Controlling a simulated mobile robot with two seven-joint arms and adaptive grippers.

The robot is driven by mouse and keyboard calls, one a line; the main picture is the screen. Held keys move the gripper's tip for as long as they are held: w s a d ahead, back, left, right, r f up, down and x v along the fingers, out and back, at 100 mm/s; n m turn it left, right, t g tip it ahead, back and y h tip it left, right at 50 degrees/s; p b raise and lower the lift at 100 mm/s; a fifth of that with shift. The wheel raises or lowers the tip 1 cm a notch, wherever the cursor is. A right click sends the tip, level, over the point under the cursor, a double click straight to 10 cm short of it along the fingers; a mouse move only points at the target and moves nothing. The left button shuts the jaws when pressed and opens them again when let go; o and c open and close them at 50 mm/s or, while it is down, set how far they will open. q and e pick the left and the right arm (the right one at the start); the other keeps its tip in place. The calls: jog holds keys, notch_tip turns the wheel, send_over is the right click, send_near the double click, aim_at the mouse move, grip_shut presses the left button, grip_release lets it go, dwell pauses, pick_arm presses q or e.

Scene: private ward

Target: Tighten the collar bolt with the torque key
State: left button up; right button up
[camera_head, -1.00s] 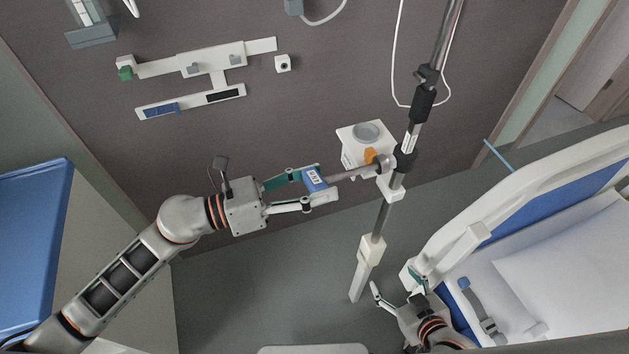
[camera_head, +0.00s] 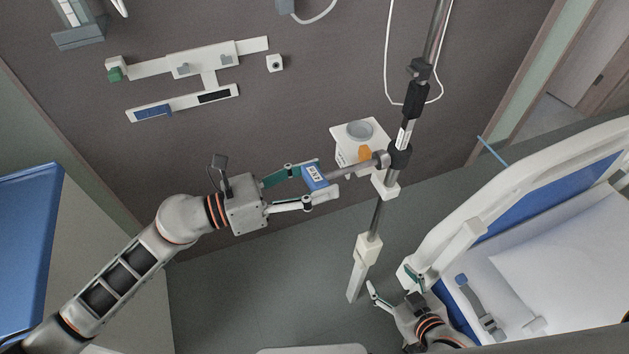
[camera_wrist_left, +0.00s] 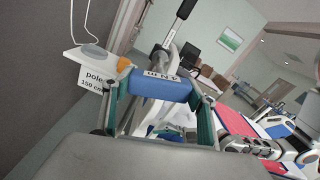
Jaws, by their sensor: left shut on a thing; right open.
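The torque key has a blue labelled handle (camera_head: 314,177) and a grey shaft that reaches right to a round head beside the pole. My left gripper (camera_head: 318,180) is shut on the blue handle, which also shows between the fingers in the left wrist view (camera_wrist_left: 159,87). The key's head meets or overlaps the dark collar (camera_head: 400,155) on the upright pole (camera_head: 376,218). I cannot tell whether it is seated on the bolt, which is hidden. My right gripper (camera_head: 393,283) is open and empty, low beside the bed and right of the pole.
A white wall bracket with a grey round top (camera_head: 359,131) and an orange part stands just behind the key. The bed (camera_head: 500,205) fills the right side. A blue-topped cabinet (camera_head: 30,240) is at the left. Open floor lies below the left arm.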

pick_arm(q)
jog(key=b+v, duration=0.1)
jog(key=v, duration=0.2)
jog(key=shift+a+f+b, duration=0.2)
jog(key=shift+b, duration=0.2)
jog(key=v, duration=0.3)
jog(key=shift+r+b, duration=0.1)
jog(key=shift+b, duration=0.3)
jog(key=shift+r, duration=0.1)
jog(key=shift+d, duration=0.2)
jog(key=b+v, duration=0.9)
jog(key=v, duration=0.5)
pick_arm(e)
notch_tip(320, 180, down, 9)
jog(key=shift+w+a+f, duration=0.15)
jog(key=shift+w+f, duration=0.05)
jog(key=shift+w, duration=0.2)
